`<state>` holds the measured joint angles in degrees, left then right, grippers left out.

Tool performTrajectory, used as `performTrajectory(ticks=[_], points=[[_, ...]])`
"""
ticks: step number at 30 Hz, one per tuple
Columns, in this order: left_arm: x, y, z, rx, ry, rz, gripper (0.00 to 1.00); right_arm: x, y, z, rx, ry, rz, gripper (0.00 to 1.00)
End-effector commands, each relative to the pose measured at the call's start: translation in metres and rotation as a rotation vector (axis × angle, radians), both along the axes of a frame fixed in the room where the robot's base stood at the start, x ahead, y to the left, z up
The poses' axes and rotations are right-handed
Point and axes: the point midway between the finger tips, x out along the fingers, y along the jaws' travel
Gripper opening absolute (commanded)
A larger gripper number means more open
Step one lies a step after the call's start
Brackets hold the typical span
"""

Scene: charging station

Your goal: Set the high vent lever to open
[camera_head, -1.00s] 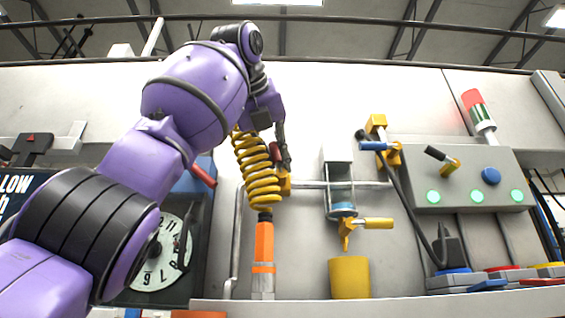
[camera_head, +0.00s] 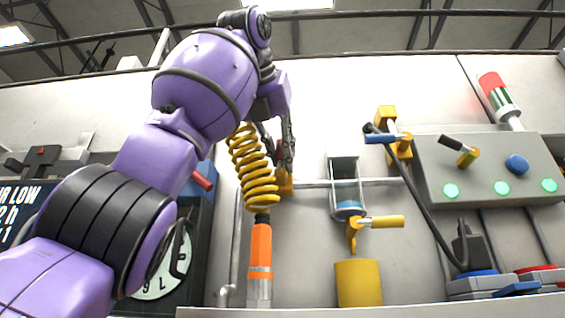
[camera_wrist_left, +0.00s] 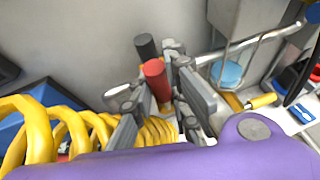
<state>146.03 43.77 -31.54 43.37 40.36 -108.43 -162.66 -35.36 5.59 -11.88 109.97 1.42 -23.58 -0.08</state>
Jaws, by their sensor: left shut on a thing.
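The vent lever shows in the left wrist view as a red round handle (camera_wrist_left: 156,80) between the fingers of my left gripper (camera_wrist_left: 158,92). In the head view its yellow mount (camera_head: 285,183) sits on the wall pipe, just below the fingertips of my left gripper (camera_head: 288,160). The gripper is shut on the red handle. The fingers hide most of the handle in the head view, so its exact angle is hard to tell. My right gripper is not in view.
A yellow coiled hose (camera_head: 254,165) hangs close left of the gripper. A glass cylinder (camera_head: 346,185) and yellow tap (camera_head: 375,221) stand to the right, above a yellow cup (camera_head: 358,283). A grey button panel (camera_head: 487,175) is farther right.

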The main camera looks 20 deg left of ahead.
Motion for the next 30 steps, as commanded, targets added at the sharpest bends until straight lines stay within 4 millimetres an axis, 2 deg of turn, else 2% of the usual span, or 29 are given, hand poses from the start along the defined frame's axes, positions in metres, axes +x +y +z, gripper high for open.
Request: performTrajectory(ticks=[2, 3, 7, 16, 20, 24, 30], points=[[0.001, 0.000, -0.003, 0.003, 0.008, 0.000, 0.00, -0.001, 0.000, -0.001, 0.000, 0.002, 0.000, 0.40], [0.001, 0.000, -0.003, 0.003, 0.008, 0.000, 0.16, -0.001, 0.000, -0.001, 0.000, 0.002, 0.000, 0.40], [0.001, 0.000, -0.002, 0.003, 0.006, 0.000, 0.33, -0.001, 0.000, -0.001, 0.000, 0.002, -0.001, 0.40], [0.000, 0.000, 0.000, 0.001, 0.002, 0.000, 0.34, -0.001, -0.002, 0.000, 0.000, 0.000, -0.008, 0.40], [-0.007, -0.001, 0.003, 0.001, 0.000, 0.000, 0.34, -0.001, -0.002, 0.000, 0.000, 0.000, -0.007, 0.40], [-0.029, -0.003, 0.012, 0.001, -0.001, -0.001, 0.34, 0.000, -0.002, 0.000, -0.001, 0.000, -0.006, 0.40], [-0.067, -0.004, 0.014, 0.003, -0.006, 0.004, 0.34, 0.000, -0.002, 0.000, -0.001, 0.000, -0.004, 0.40]])
